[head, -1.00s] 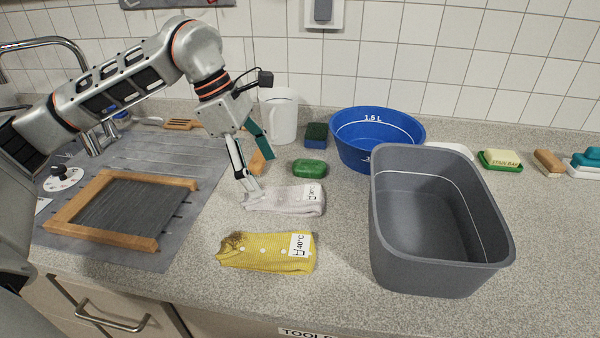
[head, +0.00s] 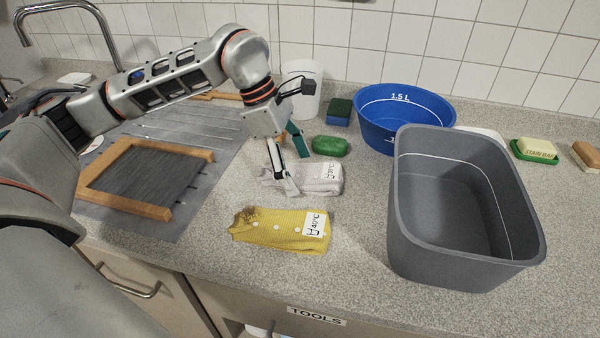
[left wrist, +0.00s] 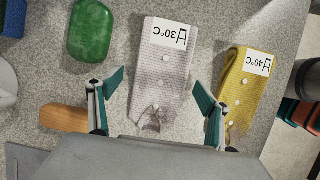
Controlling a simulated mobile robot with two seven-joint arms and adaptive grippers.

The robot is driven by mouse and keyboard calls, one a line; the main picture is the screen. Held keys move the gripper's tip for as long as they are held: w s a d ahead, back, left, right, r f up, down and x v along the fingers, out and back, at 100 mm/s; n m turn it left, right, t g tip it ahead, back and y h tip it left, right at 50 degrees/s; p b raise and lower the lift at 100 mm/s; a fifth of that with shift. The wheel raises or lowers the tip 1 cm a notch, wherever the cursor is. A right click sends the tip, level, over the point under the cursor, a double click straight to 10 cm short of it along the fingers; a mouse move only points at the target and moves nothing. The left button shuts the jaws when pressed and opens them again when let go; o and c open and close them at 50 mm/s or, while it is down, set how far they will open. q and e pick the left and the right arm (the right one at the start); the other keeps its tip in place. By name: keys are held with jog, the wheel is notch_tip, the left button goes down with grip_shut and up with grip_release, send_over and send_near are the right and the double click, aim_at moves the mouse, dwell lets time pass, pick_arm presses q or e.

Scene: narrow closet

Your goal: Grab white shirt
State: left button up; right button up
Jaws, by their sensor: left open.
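The white shirt (head: 318,177) lies folded on the speckled counter, with a 30°C tag at its right end. In the left wrist view the white shirt (left wrist: 160,75) lies between and beyond the spread fingers. My left gripper (head: 296,173) is open at the left part of the shirt; its fingertips (left wrist: 161,88) show on either side of the cloth. I cannot tell if they touch it. A yellow folded shirt (head: 280,231) with a 40°C tag lies nearer the front edge. My right gripper is not in view.
A green soap bar (head: 330,146) lies just behind the white shirt. A blue basin (head: 400,110) and a tall grey tub (head: 415,235) stand to the right. A wood-framed board (head: 165,211) lies on the left mat. Counter is clear between shirts and tub.

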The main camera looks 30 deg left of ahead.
pick_arm(q)
jog(key=shift+r, duration=0.15)
jog(key=c, duration=1.3)
